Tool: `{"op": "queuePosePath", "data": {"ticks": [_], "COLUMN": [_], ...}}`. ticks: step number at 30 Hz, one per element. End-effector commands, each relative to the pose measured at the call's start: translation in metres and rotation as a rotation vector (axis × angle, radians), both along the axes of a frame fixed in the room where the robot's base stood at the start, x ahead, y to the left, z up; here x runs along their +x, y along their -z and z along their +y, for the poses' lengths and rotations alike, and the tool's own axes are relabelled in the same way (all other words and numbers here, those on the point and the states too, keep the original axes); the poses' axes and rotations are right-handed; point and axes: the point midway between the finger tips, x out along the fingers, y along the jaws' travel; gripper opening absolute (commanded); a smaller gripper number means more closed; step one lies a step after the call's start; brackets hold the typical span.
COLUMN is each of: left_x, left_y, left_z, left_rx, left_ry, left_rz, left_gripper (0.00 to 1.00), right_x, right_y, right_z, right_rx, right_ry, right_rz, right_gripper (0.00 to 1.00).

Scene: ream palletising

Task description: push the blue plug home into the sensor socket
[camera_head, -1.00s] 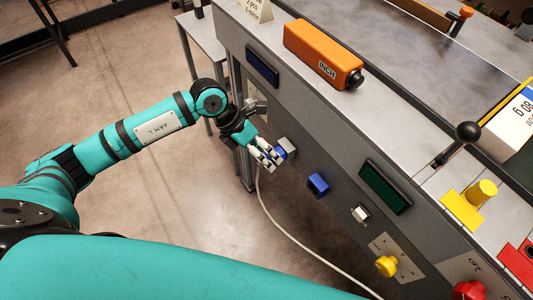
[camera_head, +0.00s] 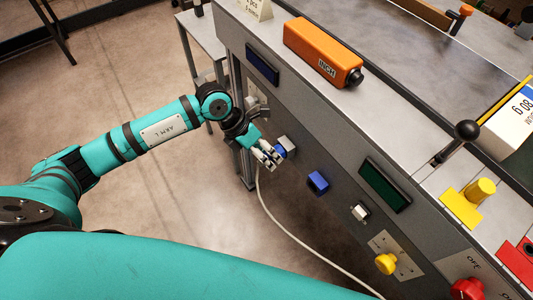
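The blue plug (camera_head: 279,151) shows as a small patch of blue at the fingertips of my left gripper (camera_head: 268,157). The fingers are closed around it and hide most of it. A white cable (camera_head: 287,236) hangs from the gripper. The sensor socket appears to be the light grey block (camera_head: 288,143) on the machine's front panel. The plug's front end is right against this block; how deep it sits I cannot tell. My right gripper is not in view.
The panel (camera_head: 334,204) also carries a second blue block (camera_head: 318,181), a white switch (camera_head: 360,212), a yellow knob (camera_head: 386,263) and dark displays. An orange INCH box (camera_head: 322,54) lies on the machine top. Open floor is left of the panel.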

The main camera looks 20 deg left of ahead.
Motion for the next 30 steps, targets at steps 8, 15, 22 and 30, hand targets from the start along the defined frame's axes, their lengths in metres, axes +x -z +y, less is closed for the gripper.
{"op": "queuePosePath", "data": {"ticks": [8, 15, 22, 30], "left_x": [0.0, 0.0, -0.006, -0.014], "left_y": [0.0, -0.001, -0.001, -0.001], "left_z": [0.0, 0.001, 0.006, 0.012], "left_rx": [0.0, 0.0, 0.001, 0.0], "left_ry": [-0.001, -0.001, -0.001, -0.001], "left_rz": [-0.001, -0.002, -0.002, -0.001], "left_gripper": [0.0, 0.0, 0.0, 0.0], "right_x": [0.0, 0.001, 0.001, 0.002], "right_y": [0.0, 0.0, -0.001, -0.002], "right_z": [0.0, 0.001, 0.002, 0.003], "right_rx": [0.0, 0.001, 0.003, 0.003], "right_ry": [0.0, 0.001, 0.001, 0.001], "right_rz": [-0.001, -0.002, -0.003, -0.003], "right_gripper": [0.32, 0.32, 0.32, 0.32]}}
